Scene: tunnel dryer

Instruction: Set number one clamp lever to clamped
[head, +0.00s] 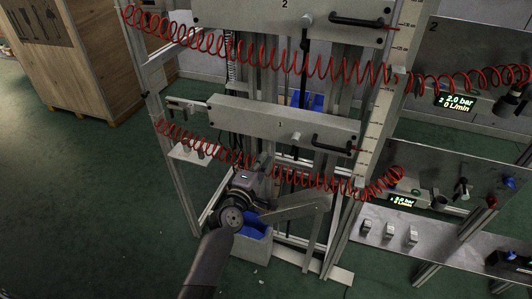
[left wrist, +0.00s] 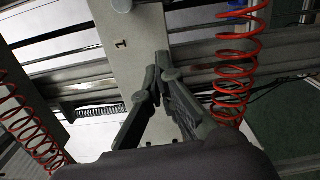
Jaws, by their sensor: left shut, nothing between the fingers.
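The grey panel marked 1 (head: 235,112) spans the frame in the middle of the head view. It also shows as an upright strip in the left wrist view (left wrist: 112,75), with a grey round knob (left wrist: 122,5) at the top edge. I cannot clearly make out the number one clamp lever or its position. My left gripper (head: 264,163) is just below the panel's lower edge in the head view. In the left wrist view its fingers (left wrist: 159,68) are together and empty, in front of the panel's right edge. My right gripper is in neither view.
Red coiled hoses (head: 310,180) hang around the panel, close to my left gripper. A black handle (head: 333,143) is on the panel's right. Panel 2 (head: 250,12) is above, with its own black lever (head: 305,45). A grey bin (head: 254,248) stands below.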

